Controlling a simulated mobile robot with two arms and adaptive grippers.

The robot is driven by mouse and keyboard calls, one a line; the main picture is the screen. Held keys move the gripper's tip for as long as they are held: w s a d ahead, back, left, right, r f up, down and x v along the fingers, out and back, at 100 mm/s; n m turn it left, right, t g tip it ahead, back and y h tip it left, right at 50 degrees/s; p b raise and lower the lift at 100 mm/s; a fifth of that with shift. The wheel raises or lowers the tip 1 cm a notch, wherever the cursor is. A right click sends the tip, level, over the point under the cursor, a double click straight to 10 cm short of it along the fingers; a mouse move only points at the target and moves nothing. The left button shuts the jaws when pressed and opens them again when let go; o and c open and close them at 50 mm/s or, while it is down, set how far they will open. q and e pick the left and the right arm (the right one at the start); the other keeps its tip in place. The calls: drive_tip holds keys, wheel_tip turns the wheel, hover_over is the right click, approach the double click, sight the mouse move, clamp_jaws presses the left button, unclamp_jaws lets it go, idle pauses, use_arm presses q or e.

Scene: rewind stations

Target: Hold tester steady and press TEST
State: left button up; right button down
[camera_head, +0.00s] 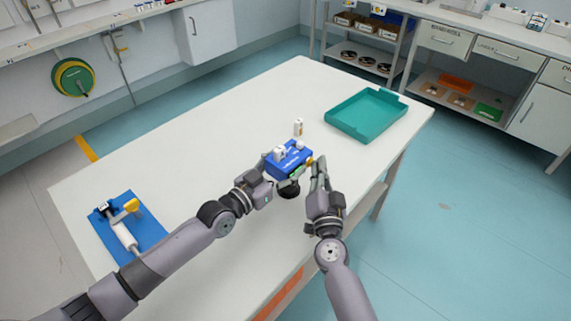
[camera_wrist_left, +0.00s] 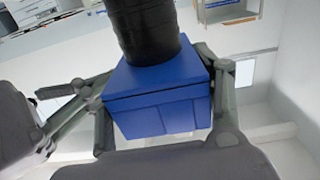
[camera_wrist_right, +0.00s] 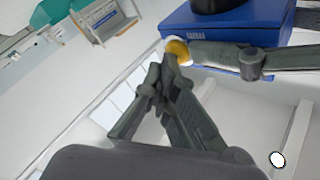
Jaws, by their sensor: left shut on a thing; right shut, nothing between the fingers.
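The tester is a blue box (camera_head: 286,160) near the middle of the table, with small white parts on top. It also fills the middle of the left wrist view (camera_wrist_left: 160,100), with a black cylinder (camera_wrist_left: 145,30) against it. My left gripper (camera_head: 283,172) is shut on the tester, with a finger on each side. A yellow round button (camera_wrist_right: 178,50) with a white rim is on the tester's side, near a left finger. My right gripper (camera_wrist_right: 162,72) is shut and empty, its tips close to the button. I cannot tell whether they touch it.
A small white upright object (camera_head: 298,127) stands just behind the tester. A teal tray (camera_head: 337,118) is at the table's right rear. A blue mat (camera_head: 150,238) with a white-and-yellow tool lies at the left. The white table (camera_head: 190,155) is mostly clear between.

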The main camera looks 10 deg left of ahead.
drive_tip(key=shift+s+d, duration=0.2)
drive_tip(key=shift+d, duration=0.05)
drive_tip(key=s+d, duration=0.3)
drive_tip(key=d, duration=0.2)
drive_tip(key=shift+s, duration=0.15)
idle(0.4)
drive_tip(key=shift+d, duration=0.1)
idle(0.3)
use_arm(q)
drive_tip(key=o, duration=1.5)
drive_tip(key=shift+s, duration=0.1)
